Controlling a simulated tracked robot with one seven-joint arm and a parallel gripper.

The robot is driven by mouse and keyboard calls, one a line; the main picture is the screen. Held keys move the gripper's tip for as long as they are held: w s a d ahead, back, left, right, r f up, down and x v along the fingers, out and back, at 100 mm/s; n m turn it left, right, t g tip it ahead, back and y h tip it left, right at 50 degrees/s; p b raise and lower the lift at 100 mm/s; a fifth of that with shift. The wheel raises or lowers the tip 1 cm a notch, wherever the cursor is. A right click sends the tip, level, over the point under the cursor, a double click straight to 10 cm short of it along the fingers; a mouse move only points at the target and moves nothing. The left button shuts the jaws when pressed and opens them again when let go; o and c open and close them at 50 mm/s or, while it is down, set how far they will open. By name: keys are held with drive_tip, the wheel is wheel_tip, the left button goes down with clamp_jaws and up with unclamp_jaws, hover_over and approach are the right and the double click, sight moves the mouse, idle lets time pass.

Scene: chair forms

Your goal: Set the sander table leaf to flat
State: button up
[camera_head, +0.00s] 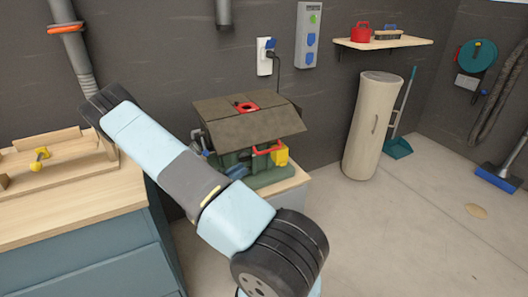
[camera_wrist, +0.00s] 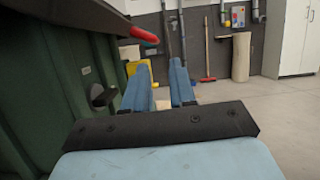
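The sander (camera_head: 265,178) has a green body and stands on a low cabinet in the head view. Its dark grey table has a flatter top part and a front leaf (camera_head: 262,128) that slopes down toward the front. A red handle (camera_head: 267,149) shows under the leaf's edge, beside a yellow part (camera_head: 281,155). In the wrist view the green body fills the left side, with the red handle (camera_wrist: 145,35) above. My gripper (camera_wrist: 160,82) has its two blue fingers apart with nothing between them, beside the sander body.
A wooden-topped workbench (camera_head: 75,215) stands at the left, with a yellow-knobbed clamp (camera_head: 40,159) on it. A beige cylinder (camera_head: 371,125) and a teal dustpan (camera_head: 397,148) stand right of the sander. A wall outlet with a plug (camera_head: 265,57) is behind. The floor at right is mostly clear.

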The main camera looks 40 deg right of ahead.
sight(267, 152)
drive_tip(key=shift+n+t+h, duration=0.3)
drive_tip(key=shift+n+t, duration=0.1)
drive_tip(key=x, duration=1.3)
drive_tip(key=shift+w+d+f, duration=0.15)
drive_tip(key=shift+d+f, duration=0.1)
drive_tip(key=shift+d, duration=0.15)
drive_tip(key=shift+c, duration=0.5)
clamp_jaws()
